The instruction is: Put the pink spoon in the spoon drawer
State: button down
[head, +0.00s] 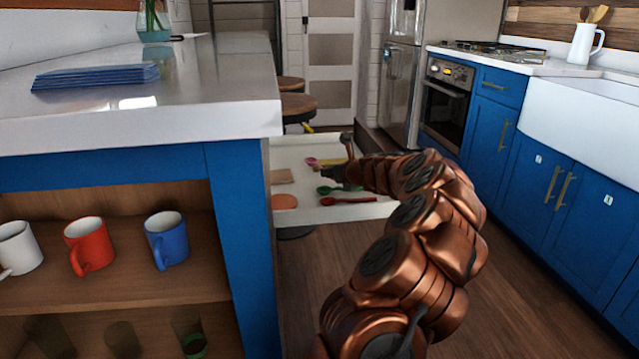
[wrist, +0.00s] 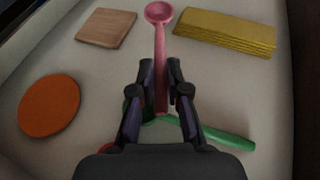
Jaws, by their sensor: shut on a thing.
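The pink spoon (wrist: 159,14) points away from me in the wrist view, its handle running back between my fingers. My gripper (wrist: 160,72) is shut on that handle. In the head view the pink spoon (head: 312,162) shows small at my gripper (head: 334,173), over a white open drawer or tray (head: 362,212). I cannot tell whether the spoon touches the surface below. A green spoon (wrist: 230,139) lies under my gripper, partly hidden by it. A red spoon (head: 346,201) lies nearer in the head view; only a bit of red shows in the wrist view.
Around the spoon lie a wooden square (wrist: 107,27), an orange disc (wrist: 49,105) and a folded yellow cloth (wrist: 226,33). A blue island (head: 240,235) with mugs stands left. Blue cabinets (head: 488,130) line the right. Floor (head: 310,285) is open between them.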

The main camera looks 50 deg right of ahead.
aim_at(320, 168)
jog(key=w, duration=0.3)
jog(key=w+d+b, duration=0.1)
jog(key=w, duration=0.1)
jog(key=shift+f, duration=0.25)
jog(key=shift+w+f+b, duration=0.15)
jog(key=shift+f+b, duration=0.05)
jog(key=shift+b, duration=0.15)
notch_tip(320, 168, down, 3)
jog(key=shift+f+b, duration=0.1)
jog(key=shift+b, duration=1.1)
jog(key=c, duration=1.2)
grip_release()
jog(key=shift+o, duration=0.2)
